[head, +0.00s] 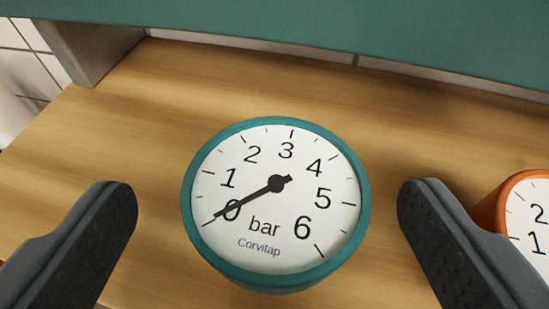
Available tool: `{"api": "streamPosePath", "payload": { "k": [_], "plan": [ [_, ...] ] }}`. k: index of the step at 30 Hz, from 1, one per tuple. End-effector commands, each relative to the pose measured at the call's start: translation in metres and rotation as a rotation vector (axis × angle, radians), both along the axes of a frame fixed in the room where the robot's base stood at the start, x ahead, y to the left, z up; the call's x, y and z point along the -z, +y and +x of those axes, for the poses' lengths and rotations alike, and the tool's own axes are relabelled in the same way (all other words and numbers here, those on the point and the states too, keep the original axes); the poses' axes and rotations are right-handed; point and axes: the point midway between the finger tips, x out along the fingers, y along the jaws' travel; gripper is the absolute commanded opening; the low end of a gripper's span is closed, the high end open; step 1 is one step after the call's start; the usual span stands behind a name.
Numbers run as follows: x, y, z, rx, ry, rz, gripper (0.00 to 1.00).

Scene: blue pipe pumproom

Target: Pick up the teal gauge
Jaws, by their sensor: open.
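The teal gauge (278,283) is in the middle of the head view, its round white dial facing me. The dial is marked 0 to 6 bar, and its black needle points at about 0. It sits on a wooden surface. My gripper (268,205) is open, with one dark finger to the left of the gauge and one to the right. Wood shows between each finger and the gauge, so neither finger appears to touch it. The underside of the gauge is hidden.
An orange gauge (490,207) stands at the right edge, partly behind my right finger. A teal panel (330,30) spans the top above the wooden surface (110,130). A grey upright (92,45) stands at the back left. The wood left of the teal gauge is clear.

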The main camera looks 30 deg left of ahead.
Motion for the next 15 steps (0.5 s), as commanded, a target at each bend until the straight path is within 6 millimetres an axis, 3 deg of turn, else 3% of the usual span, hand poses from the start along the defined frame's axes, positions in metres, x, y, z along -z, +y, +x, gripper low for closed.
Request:
{"api": "streamPosePath", "payload": {
  "k": [7, 15],
  "plan": [
    [0.005, 0.003, 0.010, 0.001, 0.002, -0.002, 0.84],
    [0.015, 0.015, 0.035, 0.000, 0.001, 0.000, 0.84]
  ]
}}
